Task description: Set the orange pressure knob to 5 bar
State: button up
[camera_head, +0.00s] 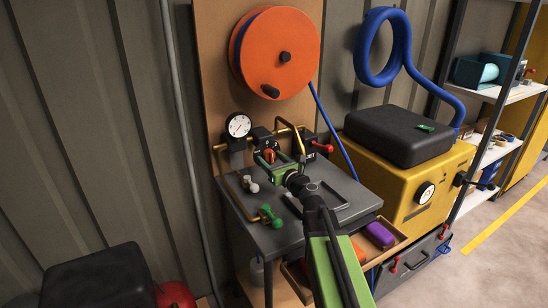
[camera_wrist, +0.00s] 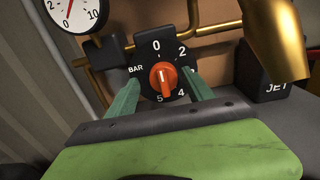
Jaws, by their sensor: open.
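The orange pressure knob (camera_wrist: 163,77) sits on a black dial plate (camera_wrist: 181,69) marked 0, 2, 4, 5 and BAR. My gripper (camera_wrist: 161,82) is open, with one green finger on the left of the knob and one on the right. I see gaps between fingers and knob; how deep the tips reach is unclear. In the head view the knob (camera_head: 269,155) shows small between the green jaws of my gripper (camera_head: 267,159).
A white pressure gauge (camera_head: 238,125) is left of the knob. A thick brass nozzle (camera_wrist: 272,40) and a black block marked JET (camera_wrist: 274,85) are close on the right. A red-handled valve (camera_head: 322,147) is beyond. A green-ended fitting (camera_head: 269,215) lies on the grey bench (camera_head: 276,238).

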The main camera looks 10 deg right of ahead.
jog(key=shift+d, duration=0.25)
grip_shut()
